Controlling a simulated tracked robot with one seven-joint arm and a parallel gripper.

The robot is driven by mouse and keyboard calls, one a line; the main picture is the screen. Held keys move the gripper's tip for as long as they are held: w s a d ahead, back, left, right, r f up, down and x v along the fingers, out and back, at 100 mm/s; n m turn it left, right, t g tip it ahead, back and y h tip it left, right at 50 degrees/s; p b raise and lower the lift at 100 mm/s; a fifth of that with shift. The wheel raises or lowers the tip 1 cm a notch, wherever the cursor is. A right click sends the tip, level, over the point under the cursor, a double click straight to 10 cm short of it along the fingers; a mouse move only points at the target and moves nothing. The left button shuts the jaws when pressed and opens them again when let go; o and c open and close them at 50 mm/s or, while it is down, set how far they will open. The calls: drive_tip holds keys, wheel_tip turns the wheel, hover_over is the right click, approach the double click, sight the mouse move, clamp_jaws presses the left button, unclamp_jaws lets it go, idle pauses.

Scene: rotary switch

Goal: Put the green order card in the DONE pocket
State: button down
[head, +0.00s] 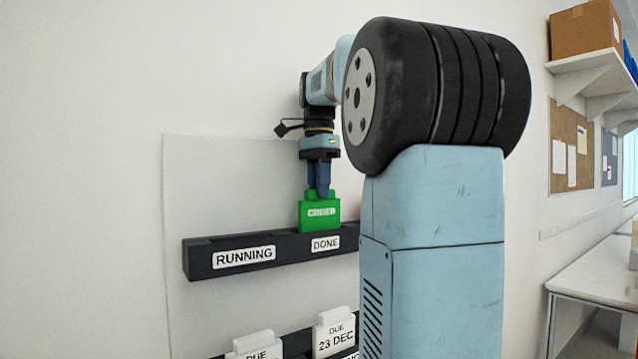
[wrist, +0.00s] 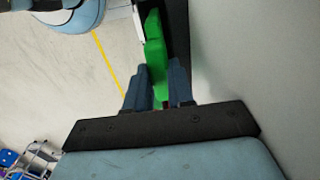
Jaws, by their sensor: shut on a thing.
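The green order card (head: 319,214) is upright at the DONE pocket (head: 325,243) of the dark rail, in the head view. Its lower edge is hidden behind the rail's front, so it appears to sit at least partly in the pocket. My gripper (head: 319,190) points down from above and is shut on the card's top. In the wrist view the green card (wrist: 156,50) shows between the two blue fingers of my gripper (wrist: 160,82). How deep the card sits cannot be told.
The RUNNING pocket (head: 244,257) is left of DONE on the same rail and looks empty. A lower rail holds white cards, one marked DUE 23 DEC (head: 335,332). My arm hides the right part of the board. A table (head: 600,270) stands at far right.

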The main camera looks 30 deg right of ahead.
drive_tip(key=c, duration=0.9)
unclamp_jaws()
drive_tip(key=shift+r, duration=3.7)
